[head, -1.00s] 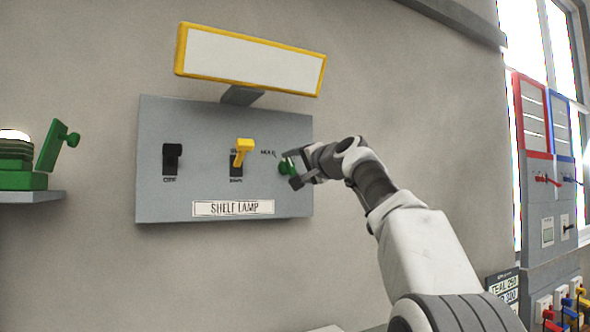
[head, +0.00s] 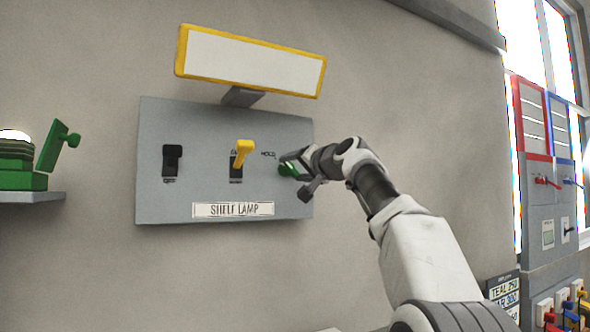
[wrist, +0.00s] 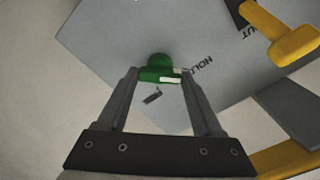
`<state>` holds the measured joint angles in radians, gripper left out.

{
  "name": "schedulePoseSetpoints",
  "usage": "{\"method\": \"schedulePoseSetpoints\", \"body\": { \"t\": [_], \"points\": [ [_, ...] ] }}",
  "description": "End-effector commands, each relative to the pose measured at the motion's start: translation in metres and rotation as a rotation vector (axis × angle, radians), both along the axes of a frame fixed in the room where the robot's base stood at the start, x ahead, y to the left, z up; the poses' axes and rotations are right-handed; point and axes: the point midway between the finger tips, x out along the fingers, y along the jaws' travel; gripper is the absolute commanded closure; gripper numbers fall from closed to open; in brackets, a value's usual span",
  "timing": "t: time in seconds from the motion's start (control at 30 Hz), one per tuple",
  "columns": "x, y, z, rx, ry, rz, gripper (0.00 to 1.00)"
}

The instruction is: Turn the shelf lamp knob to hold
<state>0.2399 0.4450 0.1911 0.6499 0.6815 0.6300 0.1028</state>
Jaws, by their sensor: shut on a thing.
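The grey shelf lamp panel (head: 205,190) hangs on the wall in the head view, with a "SHELF LAMP" label (head: 233,209) along its bottom. The green knob (head: 287,169) is at the panel's right side, beside the printed word "HOLD". In the wrist view the green knob (wrist: 158,68) shows between the fingertips, with a pale mark on its near edge. My gripper (head: 300,172) is shut on the knob, one finger on each side. The gripper hides part of the knob in the head view. I cannot tell exactly where the knob's mark points.
A yellow-framed sign (head: 250,62) juts out above. A green device (head: 22,180) stands on a small shelf at left. Bare wall lies below the panel.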

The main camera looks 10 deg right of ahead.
Motion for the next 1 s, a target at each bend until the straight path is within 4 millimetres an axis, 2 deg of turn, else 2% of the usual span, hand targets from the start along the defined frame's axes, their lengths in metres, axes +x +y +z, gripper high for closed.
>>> {"method": "schedulePoseSetpoints", "body": {
  "t": [0.13, 0.17, 0.3, 0.7, 0.87, 1.0],
  "points": [
    [0.000, 0.000, -0.001, -0.004, 0.002, 0.000, 0.88],
    [0.000, 0.000, -0.001, -0.004, 0.002, 0.000, 0.29],
    [0.000, 0.000, -0.001, -0.003, 0.002, 0.000, 0.04],
    [-0.005, -0.002, -0.001, -0.002, -0.001, -0.001, 0.03],
    [-0.025, -0.009, -0.004, -0.002, -0.003, -0.004, 0.03],
    [-0.054, -0.019, -0.005, -0.003, -0.004, -0.004, 0.03]
  ]
}}
